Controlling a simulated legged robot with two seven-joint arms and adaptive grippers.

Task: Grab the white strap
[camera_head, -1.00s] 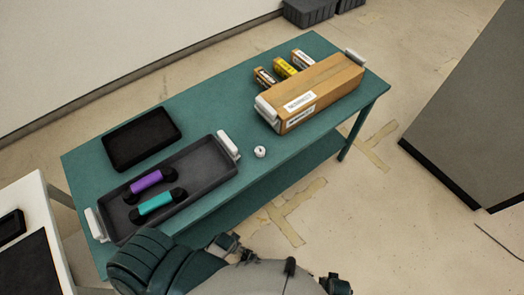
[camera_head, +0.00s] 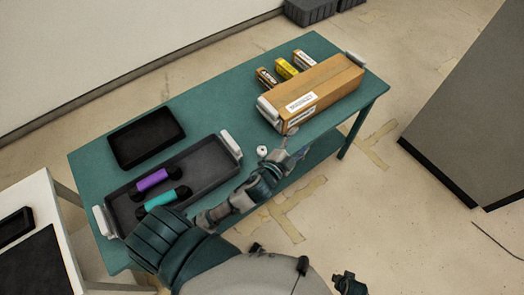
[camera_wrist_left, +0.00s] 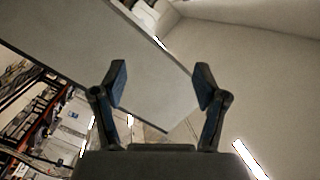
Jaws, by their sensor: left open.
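A small white roll, which looks like the white strap (camera_head: 262,150), lies near the front edge of the green table. My left gripper (camera_head: 289,153) is just to its right in the head view, at the end of my raised arm. It appears apart from the roll, though its height is hard to judge. In the left wrist view the left gripper (camera_wrist_left: 160,82) has its two fingers spread wide with nothing between them. The roll is not seen in that view. My right gripper cannot be made out.
The green table (camera_head: 208,112) holds a cardboard box (camera_head: 318,90), several small packages behind it, a black tray (camera_head: 146,137) and a grey bin (camera_head: 207,169). Purple (camera_head: 151,179) and teal (camera_head: 161,200) handled items lie in the bin. A white table stands at left.

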